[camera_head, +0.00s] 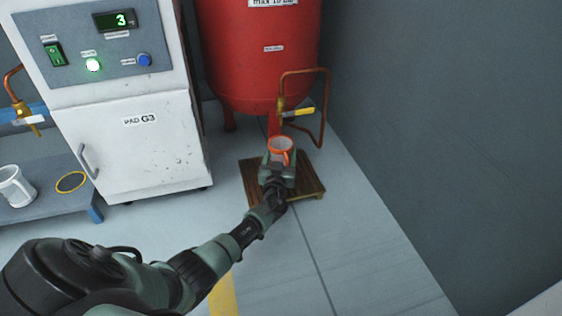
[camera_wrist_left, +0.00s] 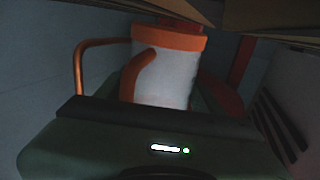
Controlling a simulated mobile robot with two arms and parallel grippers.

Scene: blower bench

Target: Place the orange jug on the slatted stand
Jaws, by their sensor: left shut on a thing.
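The orange jug (camera_head: 281,145) has an orange rim and handle and a pale body. My left gripper (camera_head: 278,168) is shut on it, over the wooden slatted stand (camera_head: 307,187), near the stand's back edge. In the left wrist view the jug (camera_wrist_left: 175,82) shows its orange band and handle beyond the gripper (camera_wrist_left: 160,112). Brown wood (camera_wrist_left: 270,18) crosses the top of that view. I cannot tell whether the jug touches the stand. My right gripper is not in view.
A red tank (camera_head: 260,60) stands behind the stand, with a copper pipe (camera_head: 325,110) and a yellow-handled valve (camera_head: 298,112) close to the jug. A white cabinet (camera_head: 135,150) is at left. A white mug (camera_head: 15,186) sits on a low blue-grey shelf (camera_head: 45,190). Floor to the right is clear.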

